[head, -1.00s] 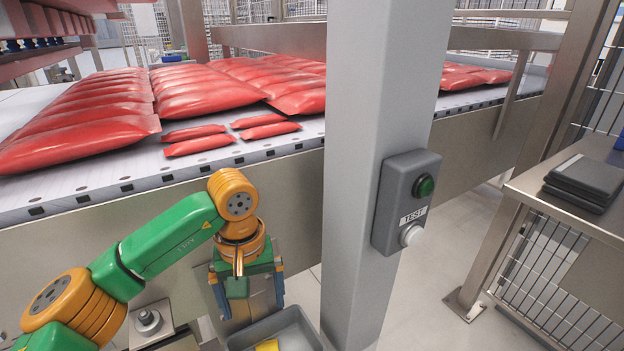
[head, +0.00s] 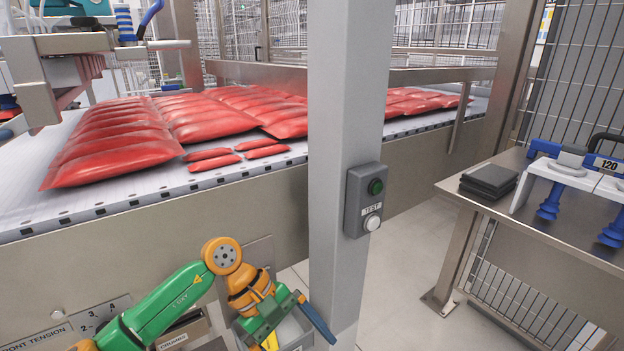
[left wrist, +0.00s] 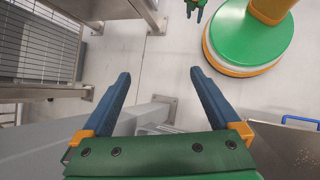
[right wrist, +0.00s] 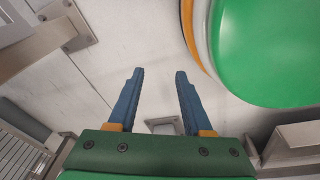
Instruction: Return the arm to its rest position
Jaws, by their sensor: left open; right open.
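My left arm reaches in from the lower left of the head view, and its gripper (head: 302,318) hangs low beside the grey post, tilted with its fingers toward the lower right. In the left wrist view the left gripper (left wrist: 160,82) has its two blue fingers wide apart with nothing between them, above the floor. My right gripper (right wrist: 158,76) shows in the right wrist view, its fingers apart and empty above the pale floor. The right arm is not in the head view.
A grey post (head: 345,130) carries a TEST box (head: 364,200) with a green button, close to the left gripper. Behind is a conveyor (head: 110,215) with red bags (head: 115,145). A grey bin (head: 300,342) sits below the gripper. A steel table (head: 470,205) stands at right.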

